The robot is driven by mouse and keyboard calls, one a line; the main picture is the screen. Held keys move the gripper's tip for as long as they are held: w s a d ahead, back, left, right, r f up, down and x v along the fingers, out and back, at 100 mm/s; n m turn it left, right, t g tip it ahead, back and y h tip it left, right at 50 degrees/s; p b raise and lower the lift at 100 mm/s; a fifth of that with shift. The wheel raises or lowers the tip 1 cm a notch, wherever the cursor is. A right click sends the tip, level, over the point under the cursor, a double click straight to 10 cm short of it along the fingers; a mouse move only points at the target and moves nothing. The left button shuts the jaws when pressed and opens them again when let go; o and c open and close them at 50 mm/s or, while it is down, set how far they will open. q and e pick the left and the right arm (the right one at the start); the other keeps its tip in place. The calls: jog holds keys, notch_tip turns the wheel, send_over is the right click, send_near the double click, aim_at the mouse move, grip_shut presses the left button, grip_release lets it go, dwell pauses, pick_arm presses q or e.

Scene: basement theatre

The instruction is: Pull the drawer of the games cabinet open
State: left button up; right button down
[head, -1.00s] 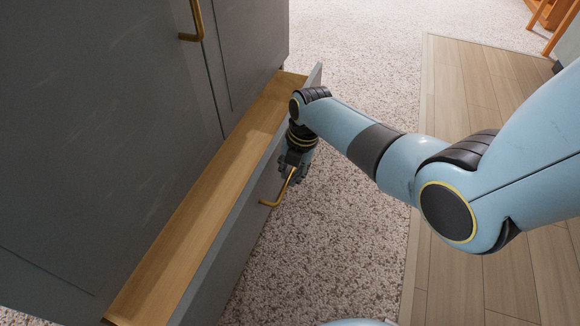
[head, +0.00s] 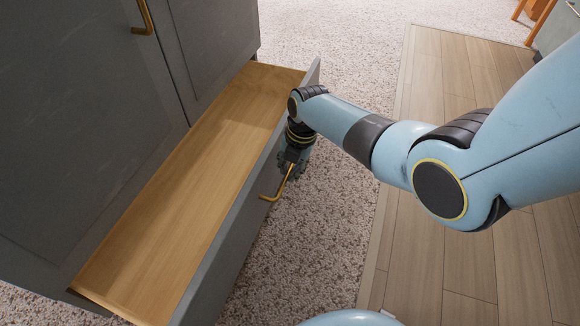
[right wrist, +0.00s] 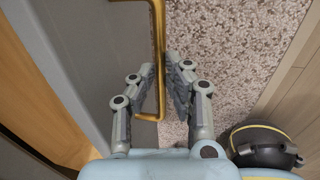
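The grey games cabinet (head: 75,130) stands at the left in the head view. Its drawer (head: 190,190) is pulled well out, showing a bare, empty wooden inside. The brass handle (head: 272,197) is on the drawer's grey front. My right gripper (head: 290,168) is at the handle's far part, outside the drawer front. In the right wrist view the brass handle (right wrist: 160,50) runs between the two fingers of the right gripper (right wrist: 166,88), which are closed in on it from both sides. My left gripper is not in view.
Speckled carpet (head: 300,240) lies in front of the drawer, with wood flooring (head: 440,80) to the right. Orange wooden legs (head: 530,20) show at the top right. The carpet beside the drawer front is clear.

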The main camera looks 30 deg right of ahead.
jog(key=c, duration=1.4)
grip_release()
jog(key=shift+r, duration=0.1)
jog(key=r, duration=0.4)
jog(key=s+d+r, duration=0.1)
jog(key=r, duration=0.6)
jog(key=shift+s+d+r, duration=0.3)
jog(key=shift+s, duration=0.05)
